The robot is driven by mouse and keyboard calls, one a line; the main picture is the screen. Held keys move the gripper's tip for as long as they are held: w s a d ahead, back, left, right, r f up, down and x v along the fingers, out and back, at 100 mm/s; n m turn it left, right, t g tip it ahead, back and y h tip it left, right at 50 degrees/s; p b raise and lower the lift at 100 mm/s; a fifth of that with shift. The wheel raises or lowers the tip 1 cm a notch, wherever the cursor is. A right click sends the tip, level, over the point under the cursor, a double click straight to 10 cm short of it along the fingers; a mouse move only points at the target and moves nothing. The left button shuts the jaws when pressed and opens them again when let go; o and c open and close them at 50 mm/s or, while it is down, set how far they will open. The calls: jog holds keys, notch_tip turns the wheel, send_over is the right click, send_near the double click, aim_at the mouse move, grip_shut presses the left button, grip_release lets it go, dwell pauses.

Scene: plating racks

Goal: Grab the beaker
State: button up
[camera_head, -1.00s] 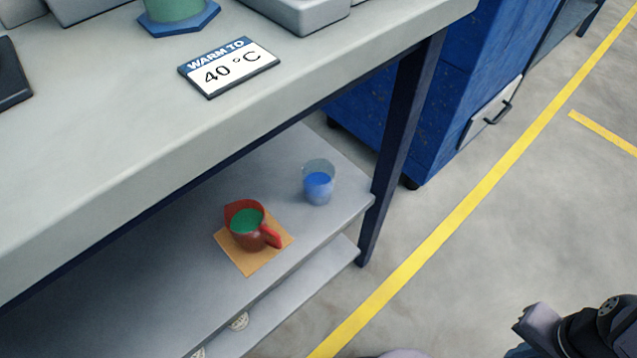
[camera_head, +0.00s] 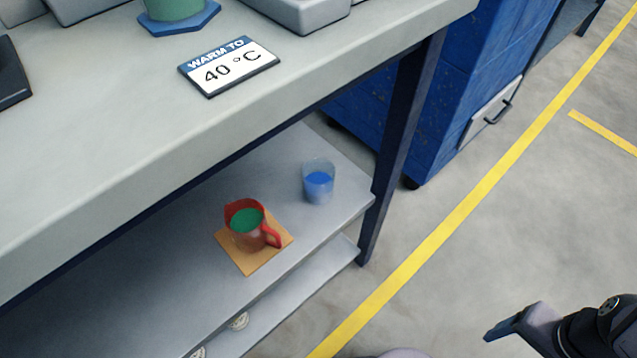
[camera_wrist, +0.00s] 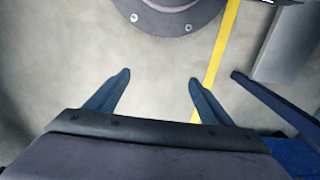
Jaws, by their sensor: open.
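A clear beaker (camera_head: 318,187) with blue liquid stands upright on the upper shelf under the bench, near its right end. A red jug (camera_head: 272,237) with green liquid stands to its left on an orange square mat (camera_head: 247,268). My gripper (camera_head: 497,330) is at the lower right, over the floor and well apart from both vessels. In the wrist view my gripper (camera_wrist: 160,80) is open, with only floor between its two fingers. Neither vessel shows in the wrist view.
The bench top (camera_head: 130,130) overhangs the shelf (camera_head: 150,290). A dark bench leg (camera_head: 398,140) stands at the shelf's right end. A card reading "WARM TO 40 °C" (camera_head: 228,67) and a green vessel (camera_head: 172,8) are on top. A blue cabinet (camera_head: 450,100) stands behind.

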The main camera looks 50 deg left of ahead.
aim_at(325, 189)
jog(key=w+a+r+n+t+y+p, duration=0.2)
jog(key=w+a+n, duration=0.1)
jog(key=a, duration=0.8)
jog(key=w+a+r+n+t+y+p, duration=0.1)
jog(key=w+a+n+t+y+p, duration=0.15)
jog(key=a, duration=0.85)
jog(key=s+a+r+n+t+y+b, duration=0.1)
jog(key=s+a+y, duration=0.2)
jog(key=a, duration=0.4)
jog(key=s+a+r+n+t+y+b, duration=0.2)
jog(key=s+a+y, duration=0.1)
jog(key=a, duration=0.5)
jog(key=s+a+r+n+t+y+b, duration=0.2)
jog(key=s+a+y, duration=0.1)
jog(key=a, duration=0.5)
jog(key=shift+s+n, duration=0.25)
jog(key=shift+s, duration=0.5)
jog(key=b, duration=0.1)
jog(key=f+y+b, duration=0.1)
jog(key=f+b, duration=0.1)
jog(key=shift+w+a+t+y, duration=0.25)
jog(key=shift+w+a, duration=0.05)
jog(key=shift+w, duration=0.05)
jog(key=shift+a, duration=0.1)
